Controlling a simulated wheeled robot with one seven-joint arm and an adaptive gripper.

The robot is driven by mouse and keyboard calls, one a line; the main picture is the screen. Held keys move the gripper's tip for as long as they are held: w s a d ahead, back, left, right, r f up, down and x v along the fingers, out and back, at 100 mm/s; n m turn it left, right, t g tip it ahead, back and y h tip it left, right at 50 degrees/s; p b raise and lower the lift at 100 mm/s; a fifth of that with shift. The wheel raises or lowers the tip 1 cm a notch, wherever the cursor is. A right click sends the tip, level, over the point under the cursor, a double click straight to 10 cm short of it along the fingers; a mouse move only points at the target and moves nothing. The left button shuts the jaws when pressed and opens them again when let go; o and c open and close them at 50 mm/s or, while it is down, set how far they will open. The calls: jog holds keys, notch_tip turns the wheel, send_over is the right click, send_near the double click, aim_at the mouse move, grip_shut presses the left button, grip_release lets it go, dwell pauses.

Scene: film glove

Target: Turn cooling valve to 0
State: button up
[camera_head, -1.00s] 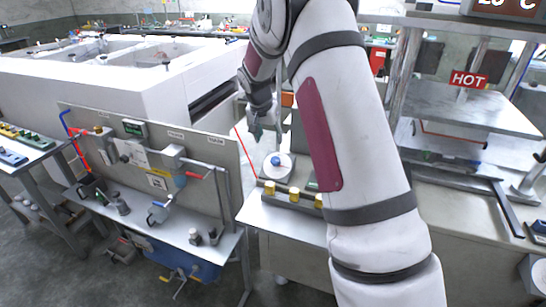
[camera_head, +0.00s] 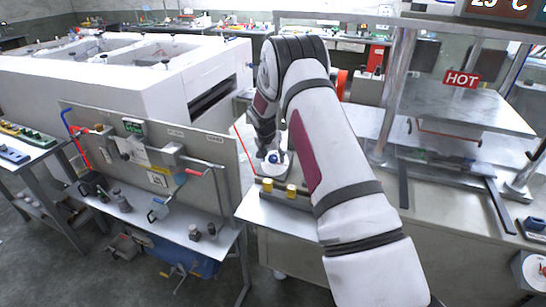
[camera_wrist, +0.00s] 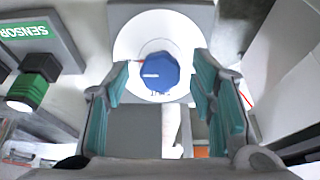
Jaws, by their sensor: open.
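The cooling valve is a blue knob on a white round dial. In the wrist view the blue knob (camera_wrist: 158,71) sits between and just beyond my open fingers, with a white pointer mark facing left. The white dial (camera_wrist: 135,42) around it carries a small red mark at the left and faint lettering below the knob. My gripper (camera_wrist: 163,103) is open, with a teal-padded finger on each side and nothing between the pads. In the head view my gripper (camera_head: 270,150) is right above the blue knob (camera_head: 273,157), partly covering the dial.
A green SENSOR label (camera_wrist: 27,30) and a green-based black connector (camera_wrist: 33,82) are left of the dial. Yellow knobs (camera_head: 291,190) stand in front of it on the bench. A grey panel (camera_head: 200,165) stands to the left. A HOT press (camera_head: 462,100) is at the right.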

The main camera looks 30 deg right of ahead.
jog(key=shift+f, duration=0.1)
jog(key=shift+c, duration=0.6)
jog(key=c, duration=1)
jog(key=shift+w, duration=0.1)
jog(key=n+b, duration=0.3)
jog(key=n, duration=0.1)
jog(key=shift+w+f+h, duration=0.1)
jog(key=shift+h, duration=0.2)
jog(key=n+b, duration=0.2)
jog(key=n, duration=0.2)
jog(key=shift+a+g, duration=0.1)
jog(key=shift+g, duration=0.2)
jog(key=n+h+b, duration=0.1)
jog(key=n, duration=0.3)
jog(key=shift+n+b, duration=0.3)
jog(key=shift+n, duration=0.1)
jog(key=n, duration=0.4)
jog(key=shift+a+n+h+b, duration=0.1)
jog(key=shift+n+h+b, duration=0.2)
jog(key=shift+h+b, duration=0.1)
